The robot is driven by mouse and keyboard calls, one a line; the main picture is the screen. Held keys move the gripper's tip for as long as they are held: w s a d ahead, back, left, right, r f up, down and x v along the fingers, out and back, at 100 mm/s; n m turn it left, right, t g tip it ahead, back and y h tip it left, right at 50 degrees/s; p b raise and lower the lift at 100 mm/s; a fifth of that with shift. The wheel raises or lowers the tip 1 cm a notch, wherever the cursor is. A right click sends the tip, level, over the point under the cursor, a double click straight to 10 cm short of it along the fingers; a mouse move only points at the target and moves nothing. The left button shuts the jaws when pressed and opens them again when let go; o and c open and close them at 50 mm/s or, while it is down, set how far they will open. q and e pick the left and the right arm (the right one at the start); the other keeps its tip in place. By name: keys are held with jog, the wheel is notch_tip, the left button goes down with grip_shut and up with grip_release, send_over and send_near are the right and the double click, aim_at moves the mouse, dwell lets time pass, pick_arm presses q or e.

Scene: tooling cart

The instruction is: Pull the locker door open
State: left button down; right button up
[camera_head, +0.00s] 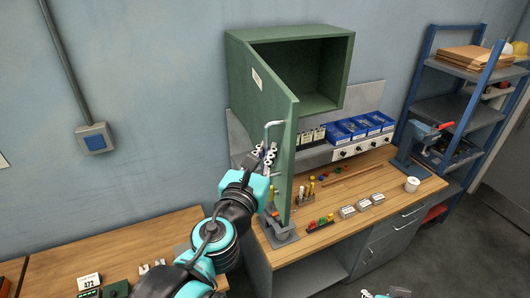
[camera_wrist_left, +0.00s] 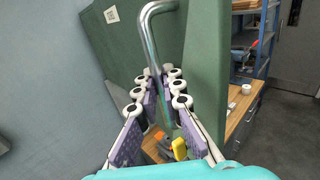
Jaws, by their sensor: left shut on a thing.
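The green locker (camera_head: 327,75) hangs on the wall above the workbench. Its door (camera_head: 262,110) stands partly open, swung out toward me on its left side, and the inside of the locker shows empty. A bent metal handle (camera_head: 268,135) is on the door's outer face; it also shows in the left wrist view (camera_wrist_left: 150,40). My left gripper (camera_head: 264,160) is shut on the handle's lower part, with its fingers (camera_wrist_left: 160,95) on both sides of the bar.
The wooden workbench (camera_head: 400,192) below holds blue bins (camera_head: 352,128), small boxes, tools and a white roll (camera_head: 412,184). A blue shelf rack (camera_head: 450,110) stands at the right. Another wooden table (camera_head: 110,245) is at lower left.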

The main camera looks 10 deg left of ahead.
pick_arm(q)
jog(key=c, duration=1.9)
grip_release()
jog(key=shift+w, duration=0.1)
jog(key=s, duration=0.7)
jog(key=shift+s+a, duration=0.25)
jog(key=shift+a, duration=0.05)
